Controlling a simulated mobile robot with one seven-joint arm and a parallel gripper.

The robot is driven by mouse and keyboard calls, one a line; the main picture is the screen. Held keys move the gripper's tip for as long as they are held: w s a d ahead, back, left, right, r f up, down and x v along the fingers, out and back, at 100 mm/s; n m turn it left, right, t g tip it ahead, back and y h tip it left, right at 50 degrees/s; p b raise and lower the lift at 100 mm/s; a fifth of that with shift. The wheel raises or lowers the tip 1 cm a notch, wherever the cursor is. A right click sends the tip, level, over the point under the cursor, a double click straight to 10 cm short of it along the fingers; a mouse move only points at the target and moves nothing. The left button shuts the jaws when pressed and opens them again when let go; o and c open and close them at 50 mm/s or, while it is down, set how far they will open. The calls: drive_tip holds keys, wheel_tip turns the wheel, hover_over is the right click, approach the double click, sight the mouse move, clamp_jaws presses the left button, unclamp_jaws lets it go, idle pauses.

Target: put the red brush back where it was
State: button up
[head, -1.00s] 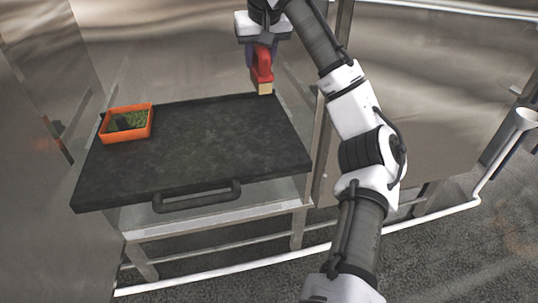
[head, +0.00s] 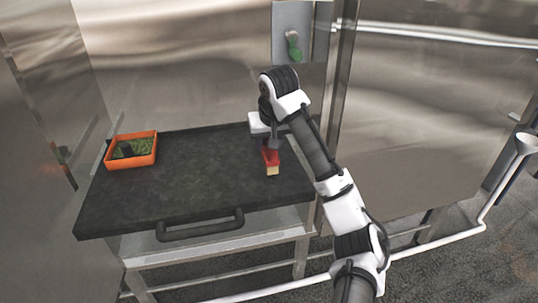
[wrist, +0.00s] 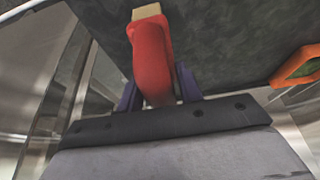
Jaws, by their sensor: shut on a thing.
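The red brush (head: 269,158) has a red handle and a pale tan end. My gripper (head: 268,145) is shut on its handle, with the tan end pointing down and toward the front. The brush is over the right part of the dark tabletop (head: 190,190); I cannot tell whether its tip touches the surface. In the wrist view the red brush (wrist: 150,60) stands out between the two purple fingers of my gripper (wrist: 155,85), tan end farthest away.
An orange tray (head: 131,162) with green and dark contents sits at the back left of the tabletop. A dark handle bar (head: 200,226) runs along the front edge. A green knob (head: 294,47) is on the back wall. The middle of the tabletop is clear.

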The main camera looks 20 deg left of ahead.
drive_tip(key=shift+f+p, duration=0.35)
drive_tip(key=shift+f, duration=1.95)
drive_tip(key=shift+f, duration=0.1)
drive_tip(key=o, duration=1)
drive_tip(key=v, duration=1.2)
drive_tip(key=shift+b, duration=0.4)
drive_tip(key=shift+a, duration=0.15)
